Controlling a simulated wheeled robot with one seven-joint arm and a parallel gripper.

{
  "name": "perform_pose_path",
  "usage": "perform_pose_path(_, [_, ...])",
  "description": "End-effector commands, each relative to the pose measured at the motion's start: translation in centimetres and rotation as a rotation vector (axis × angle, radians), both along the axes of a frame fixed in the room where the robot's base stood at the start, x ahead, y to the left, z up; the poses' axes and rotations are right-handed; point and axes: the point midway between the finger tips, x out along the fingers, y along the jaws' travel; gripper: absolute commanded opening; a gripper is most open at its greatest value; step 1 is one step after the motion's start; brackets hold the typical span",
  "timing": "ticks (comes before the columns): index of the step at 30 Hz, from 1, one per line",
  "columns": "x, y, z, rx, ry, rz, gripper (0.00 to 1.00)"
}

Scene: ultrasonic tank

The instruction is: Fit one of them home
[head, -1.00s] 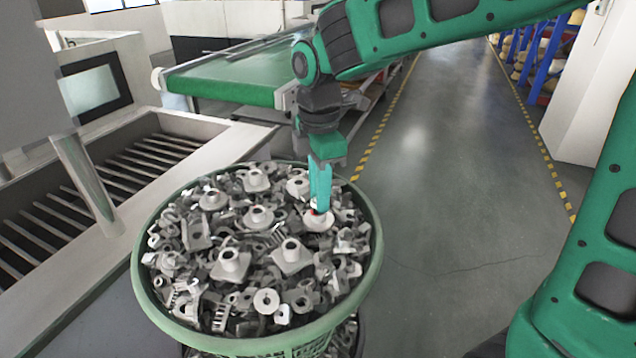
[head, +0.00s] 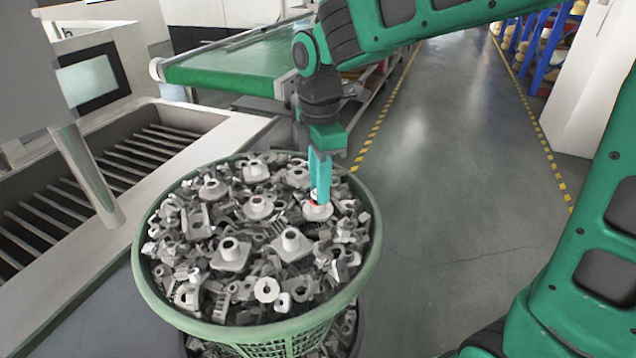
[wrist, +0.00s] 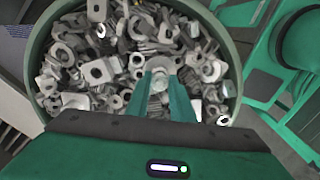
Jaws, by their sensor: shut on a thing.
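My gripper (head: 318,194) points down at the right side of the green basket (head: 359,275), its two teal fingers shut on a grey flanged metal part (head: 318,212). The part has a round flange and a short neck, with a small red spot by the fingertips. I cannot tell whether it is lifted clear of the pile. In the wrist view the fingertips (wrist: 161,88) close on the part (wrist: 160,72). Similar flanged parts lie on the pile, such as a square-flanged one (head: 230,251) and another (head: 291,241).
The basket is heaped with mixed small metal pieces. At left stands an open tank with a slatted rack (head: 135,160) and a pale metal rim. A green conveyor (head: 235,72) is behind the basket. The grey floor (head: 450,180) at right is clear.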

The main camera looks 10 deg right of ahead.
Motion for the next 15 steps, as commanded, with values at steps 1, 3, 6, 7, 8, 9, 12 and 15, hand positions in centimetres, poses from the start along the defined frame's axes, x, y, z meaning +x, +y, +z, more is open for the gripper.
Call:
perform_pose_path(1, [0.0,-0.02,-0.01,0.0,0.0,0.0,0.01])
perform_pose_path(3, [0.0,-0.03,-0.04,0.0,0.0,0.0,0.01])
perform_pose_path(6, [0.0,-0.03,-0.12,0.0,0.0,-0.001,0.01])
perform_pose_path(7, [0.01,-0.04,-0.15,0.0,0.0,-0.001,0.01])
perform_pose_path(8, [0.0,-0.04,-0.18,0.0,0.0,-0.001,0.01])
perform_pose_path(9, [0.01,-0.04,-0.23,0.0,0.0,-0.001,0.01])
perform_pose_path(12, [0.01,-0.04,-0.36,0.0,0.0,-0.001,0.01])
perform_pose_path(15, [0.02,-0.04,-0.48,0.0,0.0,-0.001,0.01])
